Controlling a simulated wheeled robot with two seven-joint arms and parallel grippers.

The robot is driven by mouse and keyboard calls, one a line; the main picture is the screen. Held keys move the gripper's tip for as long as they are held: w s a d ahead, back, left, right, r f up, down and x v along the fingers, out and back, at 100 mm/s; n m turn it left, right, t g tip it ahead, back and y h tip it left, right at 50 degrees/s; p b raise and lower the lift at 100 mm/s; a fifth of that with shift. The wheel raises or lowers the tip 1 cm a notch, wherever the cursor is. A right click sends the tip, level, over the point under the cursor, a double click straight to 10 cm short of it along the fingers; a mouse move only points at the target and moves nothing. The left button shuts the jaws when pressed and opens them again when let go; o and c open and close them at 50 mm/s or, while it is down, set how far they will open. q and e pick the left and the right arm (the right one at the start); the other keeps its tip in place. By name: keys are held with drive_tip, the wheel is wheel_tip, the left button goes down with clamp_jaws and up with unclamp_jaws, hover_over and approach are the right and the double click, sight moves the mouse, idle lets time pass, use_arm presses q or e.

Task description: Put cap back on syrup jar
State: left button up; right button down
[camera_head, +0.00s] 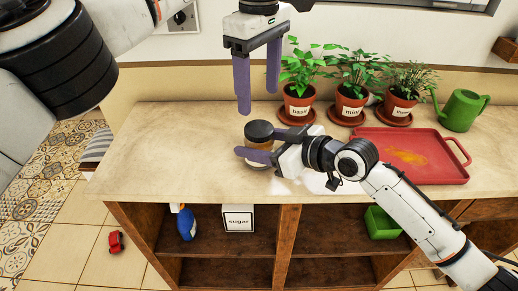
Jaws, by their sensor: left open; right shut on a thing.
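The syrup jar (258,144) stands on the countertop, with amber contents and a dark round cap (259,130) at its top. I cannot tell whether the cap is fully seated. My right gripper (257,147) reaches in from the right and is shut on the jar, one purple finger in front and one behind. The fingers hide part of the jar's side. My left gripper (257,103) hangs above the jar, pointing down. Its two purple fingers are apart with nothing between them.
Potted basil (298,103), mint (349,104) and a third plant (401,103) line the back wall. A red tray (440,170) with a yellowish spill and a green watering can (464,109) are at right. The counter's left side is clear. Below, shelves hold a sugar box (238,219).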

use_arm(q)
drive_tip(key=n, duration=1.4)
drive_tip(key=shift+n, duration=0.4)
drive_tip(key=n, duration=0.8)
drive_tip(key=shift+n, duration=0.3)
drive_tip(key=n, duration=1.5)
